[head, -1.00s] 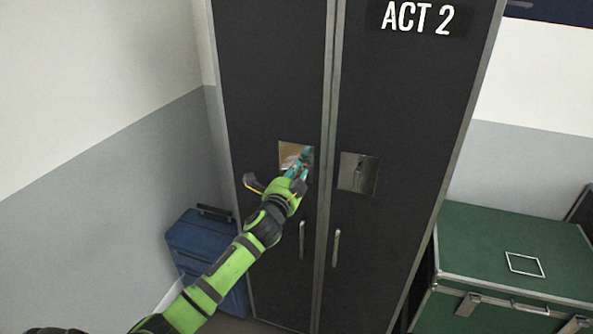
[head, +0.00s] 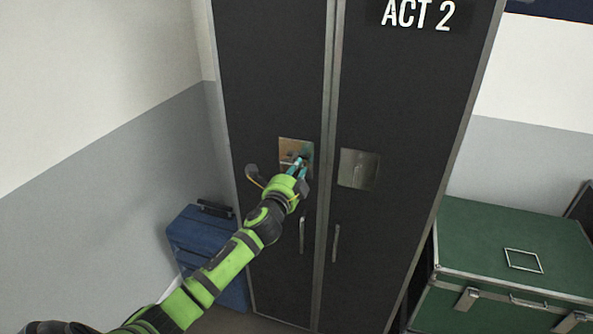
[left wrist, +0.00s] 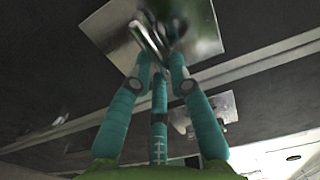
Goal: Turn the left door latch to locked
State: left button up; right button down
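The left door latch is a small metal lever (left wrist: 148,38) on a square steel plate (head: 286,146) in the left door of the tall black wardrobe. My left gripper (head: 299,163) is at this plate, reaching in from the lower left. In the left wrist view its teal fingers (left wrist: 159,62) come together around the lever's near end, with the lever slanting up and left from between the fingertips. The fingers hide part of the lever. The right door (head: 410,110) carries a similar plate (head: 347,172) with its own latch. My right gripper is out of view.
Two vertical pull handles (head: 336,243) (head: 301,234) sit below the plates. A blue case (head: 195,237) stands on the floor at left. A green trunk (head: 510,235) with metal edges stands at right. Space in front of the right door is clear.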

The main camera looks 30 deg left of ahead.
pick_arm(q)
jog(key=o, duration=0.4)
jog(key=v, duration=1.2)
jog(key=s+f+n+g, duration=0.3)
jog(key=f+n+g, duration=0.15)
jog(key=f, duration=1.75)
jog(key=s+d+f+n+g+h, duration=0.1)
jog(key=s+f+g, duration=0.1)
jog(key=s+f, duration=0.45)
jog(key=s+d+f+n+g+h, duration=0.1)
jog(key=s+f+g, duration=0.2)
jog(key=f, duration=0.7)
jog(key=s+d+f+n+g, duration=0.2)
jog(key=s+f, duration=0.4)
jog(key=s, duration=0.5)
jog(key=s+d+f+n+g+h, duration=0.1)
jog(key=s+d+f, duration=0.4)
jog(key=s, duration=0.6)
jog(key=s+d+f+n+g+h, duration=0.1)
jog(key=s+d+f+n+g, duration=0.2)
jog(key=s+f, duration=0.4)
jog(key=shift+s+d+f+n+g, duration=0.1)
jog(key=shift+s+d+g, duration=0.15)
jog(key=shift+s, duration=0.4)
jog(key=shift+s+d+f+n+g, duration=0.1)
jog(key=shift+s+d, duration=0.15)
jog(key=shift+s, duration=0.4)
jog(key=shift+s+d+n+g, duration=0.1)
jog(key=shift+s+d+g, duration=0.15)
jog(key=shift+s, duration=0.4)
